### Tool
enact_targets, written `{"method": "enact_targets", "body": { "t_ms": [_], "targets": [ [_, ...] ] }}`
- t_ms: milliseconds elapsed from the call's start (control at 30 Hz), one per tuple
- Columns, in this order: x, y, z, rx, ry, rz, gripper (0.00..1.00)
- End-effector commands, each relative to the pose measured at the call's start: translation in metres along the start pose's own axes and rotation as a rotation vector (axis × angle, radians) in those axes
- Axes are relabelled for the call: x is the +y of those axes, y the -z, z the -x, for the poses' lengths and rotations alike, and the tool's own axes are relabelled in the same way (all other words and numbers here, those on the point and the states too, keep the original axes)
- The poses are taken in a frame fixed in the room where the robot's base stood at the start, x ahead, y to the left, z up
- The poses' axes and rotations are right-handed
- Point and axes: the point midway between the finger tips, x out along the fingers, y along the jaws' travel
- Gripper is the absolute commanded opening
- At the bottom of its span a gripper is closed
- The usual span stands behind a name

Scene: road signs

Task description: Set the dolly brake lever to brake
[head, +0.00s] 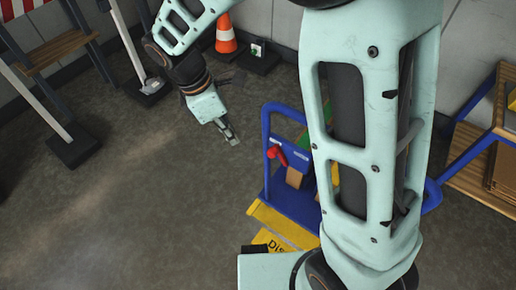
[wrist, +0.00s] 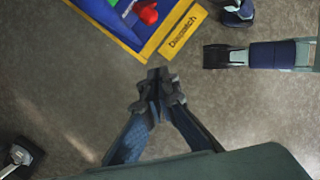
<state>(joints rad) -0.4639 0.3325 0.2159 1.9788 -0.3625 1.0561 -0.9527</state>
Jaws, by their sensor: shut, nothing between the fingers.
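A blue dolly (head: 276,197) with a raised blue tube handle stands right of centre in the head view, partly hidden behind my arm. A red lever (head: 277,154) sits on a panel by its handle; I cannot read which position it is set to. In the wrist view the dolly's blue deck (wrist: 116,18) shows at the top with the red knob (wrist: 147,13) on it. My gripper (head: 233,141) is left of the dolly handle, apart from it, above the floor. In the wrist view my gripper (wrist: 159,78) is shut and empty, below the dolly's yellow edge.
A yellow labelled strip (head: 262,213) edges the dolly. An orange cone (head: 226,36) stands behind. A wooden shelf (head: 490,165) with blue tubing is at the right, and a barrier with dark feet (head: 74,148) at the left.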

Motion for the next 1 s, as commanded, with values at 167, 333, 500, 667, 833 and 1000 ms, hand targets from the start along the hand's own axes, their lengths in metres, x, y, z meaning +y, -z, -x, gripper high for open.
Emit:
{"method": "enact_targets", "body": {
  "t_ms": [167, 333, 500, 667, 833, 1000],
  "targets": [
    [0.0, 0.0, -0.015, -0.001, 0.002, -0.001, 0.0],
    [-0.001, 0.0, -0.049, -0.002, 0.004, -0.002, 0.0],
    [-0.001, 0.001, -0.086, -0.001, 0.003, -0.002, 0.0],
    [0.001, -0.012, -0.105, 0.0, -0.001, -0.008, 0.0],
    [0.001, -0.031, -0.109, 0.001, -0.001, -0.005, 0.0],
    [0.0, -0.039, -0.11, 0.001, -0.001, -0.004, 0.0]
  ]
}}
